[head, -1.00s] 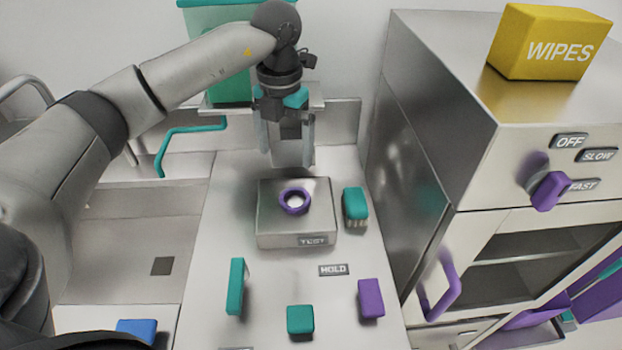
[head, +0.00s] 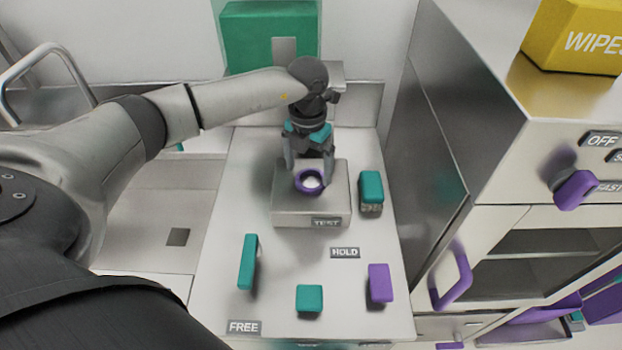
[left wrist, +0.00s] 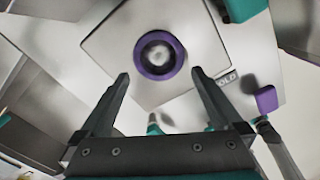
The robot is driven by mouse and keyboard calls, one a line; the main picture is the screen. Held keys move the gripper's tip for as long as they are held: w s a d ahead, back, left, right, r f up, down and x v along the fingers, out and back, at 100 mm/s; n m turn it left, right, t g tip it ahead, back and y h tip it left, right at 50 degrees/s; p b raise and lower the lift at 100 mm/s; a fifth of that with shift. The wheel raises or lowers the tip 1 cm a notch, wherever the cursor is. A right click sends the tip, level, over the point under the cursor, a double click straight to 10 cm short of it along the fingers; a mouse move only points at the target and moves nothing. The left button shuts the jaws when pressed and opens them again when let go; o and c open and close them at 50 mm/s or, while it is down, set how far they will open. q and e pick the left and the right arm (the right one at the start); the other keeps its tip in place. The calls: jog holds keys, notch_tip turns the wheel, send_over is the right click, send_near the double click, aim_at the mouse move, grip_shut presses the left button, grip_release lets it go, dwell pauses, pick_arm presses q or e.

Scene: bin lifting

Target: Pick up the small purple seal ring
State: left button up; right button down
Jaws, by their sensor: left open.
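The small purple seal ring (head: 309,182) lies around a pale round post on top of the metal block labelled TEST (head: 287,212). In the left wrist view the ring (left wrist: 159,54) sits ahead of the fingertips, a little beyond the gap between them. My left gripper (head: 308,172) points down over the block, just behind and above the ring. It is open and empty, with its two fingers apart; it also shows in the left wrist view (left wrist: 160,78). The ring appears untouched. My right gripper is not in view.
A teal brush (head: 371,188) stands right of the block. A teal upright piece (head: 247,262), a teal block (head: 309,298) and a purple block (head: 380,283) are in front. A metal cabinet (head: 470,150) with a purple handle bounds the right. A yellow WIPES box (head: 575,40) sits on it.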

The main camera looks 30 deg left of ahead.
aim_at(309, 183)
pick_arm(q)
notch_tip(309, 183, down, 3)
jog(key=shift+w+f, duration=0.15)
jog(key=c, duration=1.2)
